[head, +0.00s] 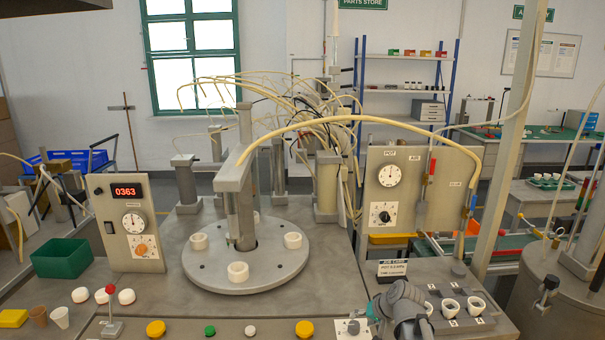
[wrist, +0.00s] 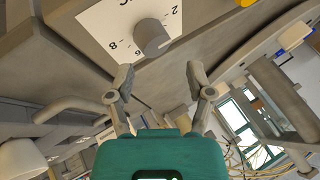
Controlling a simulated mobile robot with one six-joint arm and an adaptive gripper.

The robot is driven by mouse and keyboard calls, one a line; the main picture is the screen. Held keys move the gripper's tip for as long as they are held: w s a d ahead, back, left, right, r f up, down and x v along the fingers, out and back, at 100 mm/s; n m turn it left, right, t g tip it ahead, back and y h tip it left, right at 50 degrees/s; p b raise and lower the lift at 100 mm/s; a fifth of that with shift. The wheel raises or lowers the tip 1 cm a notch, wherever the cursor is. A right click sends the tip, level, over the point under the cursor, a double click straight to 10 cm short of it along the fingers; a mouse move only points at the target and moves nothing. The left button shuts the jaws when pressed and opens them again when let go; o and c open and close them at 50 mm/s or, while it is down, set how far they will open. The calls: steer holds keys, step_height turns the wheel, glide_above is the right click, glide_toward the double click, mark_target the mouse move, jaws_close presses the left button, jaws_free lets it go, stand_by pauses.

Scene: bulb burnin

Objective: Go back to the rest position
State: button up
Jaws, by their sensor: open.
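My gripper (head: 376,309) is at the lower right of the head view, low over the front edge of the machine bench. In the wrist view my gripper (wrist: 160,82) has its two fingers spread apart with nothing between them. A grey knob (wrist: 152,36) on a white numbered dial card (wrist: 112,22) lies just beyond the fingertips, apart from them as far as I can tell. The same dial card (head: 343,328) shows in the head view to the left of my gripper.
White cups in a grey holder (head: 481,318) stand close to the right of my gripper. A round turntable (head: 205,262) with white rings is further left. Buttons and a red-knobbed lever (head: 111,312) line the front edge.

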steer(key=s+n+g+h+p, duration=0.2)
steer(key=s+g+h, duration=0.3)
steer(key=s, duration=0.7)
steer(key=shift+s+p, duration=0.3)
steer(key=shift+s, duration=0.1)
steer(key=shift+f, duration=0.1)
stand_by(1.5)
